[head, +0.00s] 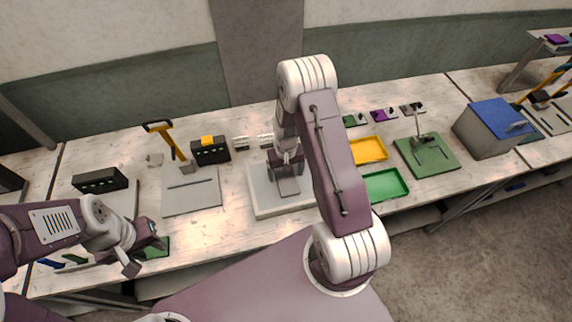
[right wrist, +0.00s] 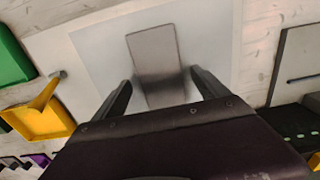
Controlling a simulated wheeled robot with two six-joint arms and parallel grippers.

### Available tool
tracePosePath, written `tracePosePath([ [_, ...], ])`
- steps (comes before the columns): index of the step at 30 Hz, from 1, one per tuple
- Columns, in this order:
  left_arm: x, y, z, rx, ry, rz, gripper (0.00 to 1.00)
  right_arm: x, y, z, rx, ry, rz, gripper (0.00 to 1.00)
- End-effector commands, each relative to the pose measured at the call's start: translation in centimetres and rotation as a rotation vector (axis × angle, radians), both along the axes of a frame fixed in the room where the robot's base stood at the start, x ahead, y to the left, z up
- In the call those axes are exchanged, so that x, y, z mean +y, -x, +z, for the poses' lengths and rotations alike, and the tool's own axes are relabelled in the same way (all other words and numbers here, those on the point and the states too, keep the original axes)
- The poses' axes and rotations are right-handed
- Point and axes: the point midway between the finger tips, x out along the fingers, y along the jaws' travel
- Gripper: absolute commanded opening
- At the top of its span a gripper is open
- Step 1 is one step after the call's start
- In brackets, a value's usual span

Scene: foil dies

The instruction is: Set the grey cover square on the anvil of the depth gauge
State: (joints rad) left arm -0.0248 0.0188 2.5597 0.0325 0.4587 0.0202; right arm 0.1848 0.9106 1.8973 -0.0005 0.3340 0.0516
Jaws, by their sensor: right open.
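A grey rectangular plate, which looks like the grey cover (head: 287,188), lies on a pale slab in the middle of the bench. In the right wrist view the grey cover (right wrist: 154,52) lies beyond my fingers, roughly in line with the gap between them. My right gripper (head: 286,168) is open and empty above it. A stand with an upright post on a green base, which looks like the depth gauge (head: 426,153), is to the right; its anvil is too small to make out. My left gripper (head: 145,254) is open at the front left, near a green piece.
A yellow tray (head: 369,150) and a green tray (head: 385,185) lie between the slab (head: 262,202) and the gauge. A blue-topped box (head: 488,130) stands right of the gauge. A yellow-handled lever (head: 168,142) stands at left. My right arm hides part of the bench.

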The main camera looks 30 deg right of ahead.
Motion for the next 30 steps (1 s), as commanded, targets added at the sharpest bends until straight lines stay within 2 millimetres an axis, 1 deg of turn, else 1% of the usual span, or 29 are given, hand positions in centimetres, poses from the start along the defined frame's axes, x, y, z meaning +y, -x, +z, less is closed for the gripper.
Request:
tracePosePath([
  [2, 0.0, 0.0, -0.8, 0.001, 0.0, 0.0, 0.36, 0.0, -0.1, 1.4, -0.007, 0.002, 0.0, 0.85],
  [3, 0.0, 0.0, -1.0, 0.001, 0.0, 0.0, 0.36, 0.0, -0.2, 2.4, -0.008, 0.002, 0.0, 0.85],
  [9, 0.0, 0.0, -2.0, 0.001, 0.0, 0.0, 0.36, 0.0, -0.1, 7.5, -0.007, 0.002, 0.0, 0.85],
  [12, 0.0, 0.0, -2.3, 0.001, 0.0, 0.0, 0.36, 0.0, -0.1, 9.3, -0.005, 0.001, 0.0, 0.85],
  [15, 0.0, 0.0, -2.3, 0.001, 0.0, 0.0, 0.36, 0.0, 0.0, 10.3, -0.003, 0.001, 0.0, 0.85],
  [20, 0.0, 0.0, -2.3, 0.001, 0.0, 0.0, 0.36, 0.1, 0.1, 10.8, -0.001, 0.0, 0.001, 0.85],
  [22, 0.0, 0.0, -2.3, 0.001, 0.0, 0.0, 0.36, 1.0, 1.0, 11.5, -0.01, 0.0, 0.021, 0.85],
  [23, 0.0, 0.0, -2.3, 0.001, 0.0, 0.0, 0.36, 1.7, 1.8, 12.1, -0.019, -0.001, 0.037, 0.85],
  [24, 0.0, 0.0, -2.3, 0.001, 0.0, 0.0, 0.36, 2.9, 3.3, 12.8, -0.033, 0.0, 0.065, 0.85],
  [26, 0.0, 0.0, -2.3, 0.001, 0.0, 0.0, 0.36, 4.6, 5.9, 13.8, -0.055, -0.002, 0.109, 0.85],
  [27, 0.0, 0.0, -2.3, 0.0, 0.0, 0.0, 0.36, 5.5, 7.6, 14.2, -0.069, -0.003, 0.136, 0.85],
  [30, 0.0, 0.0, -2.3, 0.001, 0.0, 0.0, 0.36, 7.0, 11.0, 14.6, -0.096, -0.005, 0.189, 0.85],
])
